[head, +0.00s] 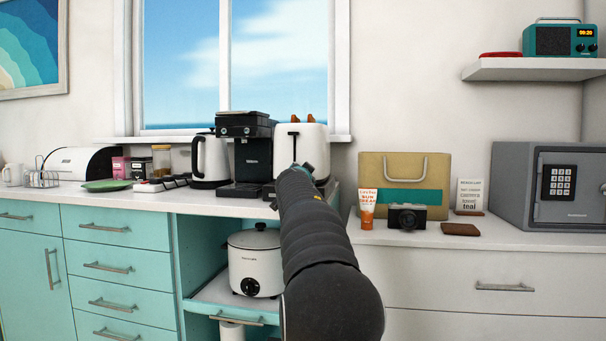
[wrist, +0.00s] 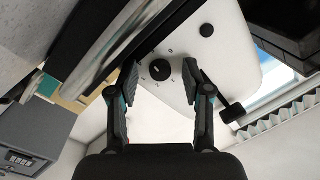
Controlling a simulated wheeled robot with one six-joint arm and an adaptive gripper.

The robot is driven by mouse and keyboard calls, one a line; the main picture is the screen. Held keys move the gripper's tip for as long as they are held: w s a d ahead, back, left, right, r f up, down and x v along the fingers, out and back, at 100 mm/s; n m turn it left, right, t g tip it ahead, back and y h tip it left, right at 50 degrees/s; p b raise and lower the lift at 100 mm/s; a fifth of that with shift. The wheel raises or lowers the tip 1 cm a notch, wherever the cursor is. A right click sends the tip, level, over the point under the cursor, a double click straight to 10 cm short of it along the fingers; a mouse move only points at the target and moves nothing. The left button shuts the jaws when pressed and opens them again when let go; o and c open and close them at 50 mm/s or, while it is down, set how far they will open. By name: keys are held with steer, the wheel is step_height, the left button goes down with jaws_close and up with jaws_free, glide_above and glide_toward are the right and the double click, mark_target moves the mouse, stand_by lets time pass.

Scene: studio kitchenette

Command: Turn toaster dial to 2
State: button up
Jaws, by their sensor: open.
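The white toaster (head: 312,146) stands on the counter with toast showing at its top. My gripper (head: 296,172) is in front of it, and my arm hides the lower part of its front. The toaster also fills the middle of the wrist view (wrist: 219,62). Its black dial (wrist: 160,70) has small marks around it, too small to read, and its setting is unclear. My open gripper (wrist: 160,82) has one finger on each side of the dial, with gaps showing. I cannot tell whether the fingers touch the toaster. In the head view the dial is hidden.
A black coffee machine (head: 252,150) stands close left of the toaster, with a kettle (head: 210,160) beyond it. A paper bag (head: 404,172), sunscreen tube (head: 367,207) and camera (head: 407,217) are to the right. Below, a slow cooker (head: 255,265) sits on a pulled-out shelf.

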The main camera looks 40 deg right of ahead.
steer(key=shift+c, duration=0.2)
jaws_close()
steer(key=shift+n, duration=0.3)
